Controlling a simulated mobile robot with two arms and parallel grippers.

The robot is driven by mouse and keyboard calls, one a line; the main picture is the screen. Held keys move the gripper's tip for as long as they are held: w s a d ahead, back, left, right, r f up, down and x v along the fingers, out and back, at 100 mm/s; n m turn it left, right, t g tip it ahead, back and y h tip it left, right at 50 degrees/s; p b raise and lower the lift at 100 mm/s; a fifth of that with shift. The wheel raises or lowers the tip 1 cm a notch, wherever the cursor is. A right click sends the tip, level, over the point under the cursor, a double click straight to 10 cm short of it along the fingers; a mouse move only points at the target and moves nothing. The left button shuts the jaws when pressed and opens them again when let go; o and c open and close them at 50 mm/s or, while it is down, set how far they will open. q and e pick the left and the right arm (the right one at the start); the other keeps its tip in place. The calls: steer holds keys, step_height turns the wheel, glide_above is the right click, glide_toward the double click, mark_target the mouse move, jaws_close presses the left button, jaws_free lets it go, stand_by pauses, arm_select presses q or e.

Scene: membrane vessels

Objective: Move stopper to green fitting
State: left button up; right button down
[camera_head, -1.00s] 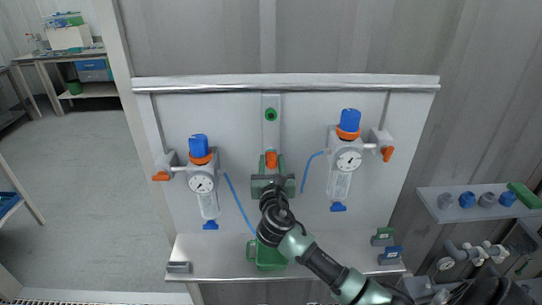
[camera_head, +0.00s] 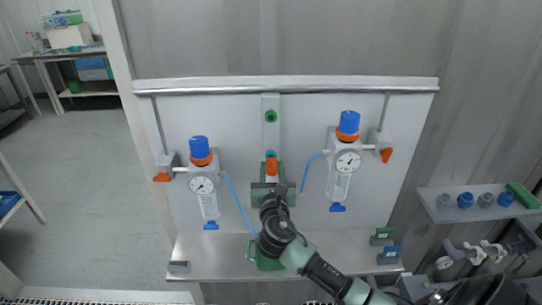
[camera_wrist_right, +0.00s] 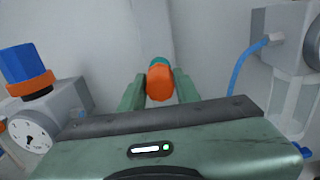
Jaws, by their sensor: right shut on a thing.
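The orange stopper (camera_head: 271,167) is held between the fingers of my right gripper (camera_head: 272,172), in front of the white panel's centre strip. In the right wrist view the stopper (camera_wrist_right: 160,83) sits between the two green fingers, orange face toward the camera. A teal fitting (camera_head: 270,154) shows just above the stopper, and its edge (camera_wrist_right: 159,61) shows behind it in the wrist view. I cannot tell whether stopper and teal fitting touch. The green fitting (camera_head: 270,116), a ring with a dark centre, is higher on the same strip, with nothing on it. My left gripper is out of view.
Gauge units with blue caps flank the strip, left (camera_head: 202,180) and right (camera_head: 346,160); blue hoses (camera_head: 238,205) run from them. A green container (camera_head: 268,262) is on the shelf (camera_head: 220,257) below my arm. The panel around the green fitting is clear.

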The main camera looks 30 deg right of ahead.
mark_target(272, 172)
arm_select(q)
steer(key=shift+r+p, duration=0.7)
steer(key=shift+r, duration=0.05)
arm_select(e)
steer(key=shift+v, duration=1.75)
steer(key=shift+w, duration=0.1)
